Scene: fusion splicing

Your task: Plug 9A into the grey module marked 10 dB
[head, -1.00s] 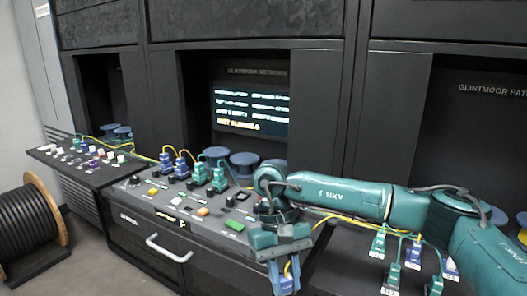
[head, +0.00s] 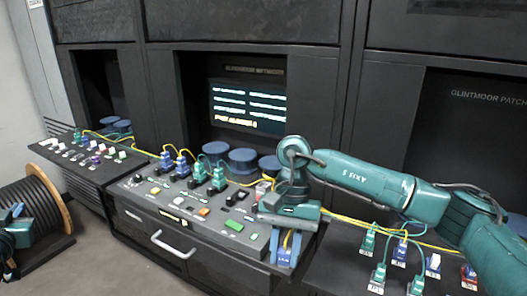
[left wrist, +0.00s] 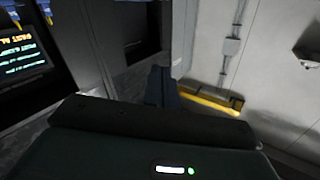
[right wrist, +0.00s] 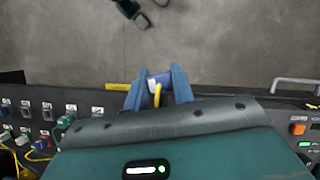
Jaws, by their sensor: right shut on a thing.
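My right gripper (head: 287,250) is shut on a blue plug with a yellow cable. It holds the plug in the air at the right front edge of the middle console. The right wrist view shows the blue plug (right wrist: 157,80) between the two fingers, above the floor. Its label is too small to read, so I cannot tell if it is 9A. My left gripper (head: 14,214) is at the far left edge, away from the console; in the left wrist view its fingers (left wrist: 165,82) look closed together and empty. I cannot make out a grey module marked 10 dB.
The middle console (head: 140,212) carries several blue and teal plugs, a green block (head: 234,226) and an orange block (head: 204,211). More plugs stand on the right shelf, including a teal one (head: 378,275). A cable drum (head: 40,205) stands on the floor at left.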

